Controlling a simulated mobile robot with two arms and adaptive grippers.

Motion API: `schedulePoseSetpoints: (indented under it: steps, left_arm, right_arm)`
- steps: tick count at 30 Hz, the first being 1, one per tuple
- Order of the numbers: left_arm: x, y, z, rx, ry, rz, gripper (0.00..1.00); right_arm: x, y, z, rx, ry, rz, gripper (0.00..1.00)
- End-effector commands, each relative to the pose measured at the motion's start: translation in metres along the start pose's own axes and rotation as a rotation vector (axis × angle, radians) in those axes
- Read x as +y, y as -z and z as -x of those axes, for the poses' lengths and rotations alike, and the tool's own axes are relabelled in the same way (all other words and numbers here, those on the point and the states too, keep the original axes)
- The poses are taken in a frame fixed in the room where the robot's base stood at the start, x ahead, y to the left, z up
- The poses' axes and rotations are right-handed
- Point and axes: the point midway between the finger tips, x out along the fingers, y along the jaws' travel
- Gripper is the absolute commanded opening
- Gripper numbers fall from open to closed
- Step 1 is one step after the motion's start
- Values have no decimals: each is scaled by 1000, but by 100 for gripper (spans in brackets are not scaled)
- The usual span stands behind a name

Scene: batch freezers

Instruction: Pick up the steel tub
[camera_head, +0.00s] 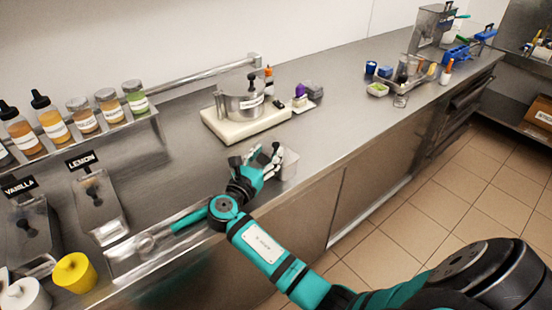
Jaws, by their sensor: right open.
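A small pale grey, box-shaped tub (290,163) stands at the front edge of the steel counter; it looks like the steel tub. My right gripper (258,157), on a teal arm, is just left of it and partly covers its left side. Its fingers are spread open with nothing between them. The fingers overlap the tub's edge in the picture; I cannot tell whether they touch it. My left gripper is not in view.
A lidded steel pot (240,104) stands on a white base (222,128) behind. Topping jars (108,106) line a shelf at left, above lidded wells. A yellow tub (74,273) is at lower left. Small containers (377,89) stand farther right. Counter between is clear.

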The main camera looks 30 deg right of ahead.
Motion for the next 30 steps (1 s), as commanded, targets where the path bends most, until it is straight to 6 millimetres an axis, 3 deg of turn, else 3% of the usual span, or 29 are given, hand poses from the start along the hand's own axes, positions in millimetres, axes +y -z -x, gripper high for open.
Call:
schedulePoseSetpoints:
  steps: [5,12,21,30]
  left_arm:
    - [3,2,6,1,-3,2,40]
    - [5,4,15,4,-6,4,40]
    - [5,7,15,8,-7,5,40]
    - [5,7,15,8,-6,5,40]
  right_arm:
    - [-1,-2,-13,-2,1,2,49]
    - [-2,-2,-48,-2,0,2,49]
    - [-2,0,-55,1,0,0,49]
    - [-2,0,-54,0,0,0,12]
